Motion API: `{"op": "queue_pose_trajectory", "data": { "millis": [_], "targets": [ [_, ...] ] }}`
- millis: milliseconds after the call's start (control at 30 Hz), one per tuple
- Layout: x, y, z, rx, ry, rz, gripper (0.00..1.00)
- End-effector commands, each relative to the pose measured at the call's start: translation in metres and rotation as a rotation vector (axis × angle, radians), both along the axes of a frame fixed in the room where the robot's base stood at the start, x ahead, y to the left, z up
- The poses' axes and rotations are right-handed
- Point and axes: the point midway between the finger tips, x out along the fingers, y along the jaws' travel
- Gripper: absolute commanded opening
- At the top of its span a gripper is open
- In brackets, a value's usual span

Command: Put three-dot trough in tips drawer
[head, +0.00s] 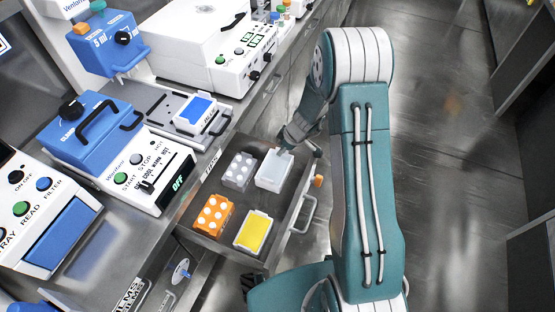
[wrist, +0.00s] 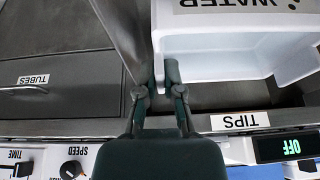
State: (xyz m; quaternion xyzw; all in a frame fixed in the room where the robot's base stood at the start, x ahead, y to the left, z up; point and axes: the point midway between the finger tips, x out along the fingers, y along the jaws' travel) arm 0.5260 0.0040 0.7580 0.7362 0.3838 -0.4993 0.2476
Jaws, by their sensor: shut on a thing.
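The white trough (head: 273,172) is at the far right corner of the open tips drawer (head: 190,240) in the head view. In the wrist view the trough (wrist: 235,60) is large, with an upside-down WATER label and black dots partly cut off by the top edge. My gripper (head: 287,146) is at the trough's far end. In the wrist view my gripper (wrist: 167,76) is shut on the trough's near left wall. I cannot tell whether the trough's base touches the drawer floor. The TIPS label (wrist: 240,121) is on the drawer side near the trough.
The drawer also holds a grey rack with white dots (head: 239,171), an orange rack (head: 212,215) and a yellow-filled tray (head: 253,232). A closed TUBES drawer (wrist: 60,85) is beside it. Lab machines (head: 130,150) line the bench above.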

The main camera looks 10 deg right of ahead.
Motion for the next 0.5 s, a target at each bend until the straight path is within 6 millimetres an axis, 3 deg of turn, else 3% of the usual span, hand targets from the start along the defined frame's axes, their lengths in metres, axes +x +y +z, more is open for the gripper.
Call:
{"op": "queue_pose_trajectory", "data": {
  "millis": [300,500],
  "targets": [
    [0.0,0.0,-0.039,-0.002,0.0,-0.003,0.0],
    [0.001,0.001,-0.042,-0.003,-0.002,-0.001,0.0]
  ]
}}
